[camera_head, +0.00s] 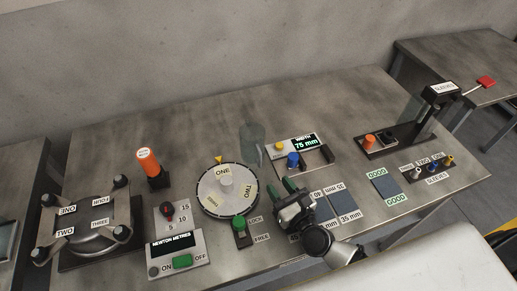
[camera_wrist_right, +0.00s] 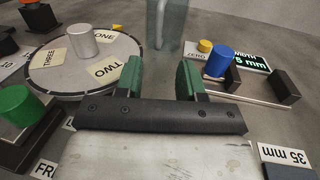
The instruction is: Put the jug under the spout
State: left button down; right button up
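A translucent grey-green jug (camera_head: 252,145) with a handle stands on the workbench (camera_head: 335,105), behind and right of the round dial. The jug (camera_wrist_right: 166,25) also shows at the top of the right wrist view, with its top cut off. My right gripper (camera_head: 289,185) is over the bench, on the near side of the jug and apart from it. Its two green fingers (camera_wrist_right: 159,80) are spread with nothing between them, and the jug lies beyond the gap. My left gripper is not in view. I cannot make out a spout for certain.
The dial (camera_head: 226,190) with a grey knob is left of my right gripper. A width gauge (camera_head: 309,158) with a blue knob (camera_head: 293,160) is close on the right. A green knob (camera_head: 239,222) is near the front. Bench space behind the jug is clear.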

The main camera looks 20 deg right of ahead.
aim_at(261, 161)
jog(key=x, duration=0.4)
jog(key=shift+w+r+p, duration=0.1)
jog(key=shift+r+p, duration=0.05)
jog(key=shift+p, duration=0.25)
jog(key=p+x, duration=0.1)
jog(key=x, duration=0.4)
jog(key=shift+w+a+r+p, duration=0.15)
jog(key=shift+a+r+p, duration=0.05)
jog(key=shift+p, duration=0.1)
jog(key=shift+w, duration=0.25)
jog(key=shift+s, duration=0.1)
jog(key=shift+c, duration=0.3)
grip_shut()
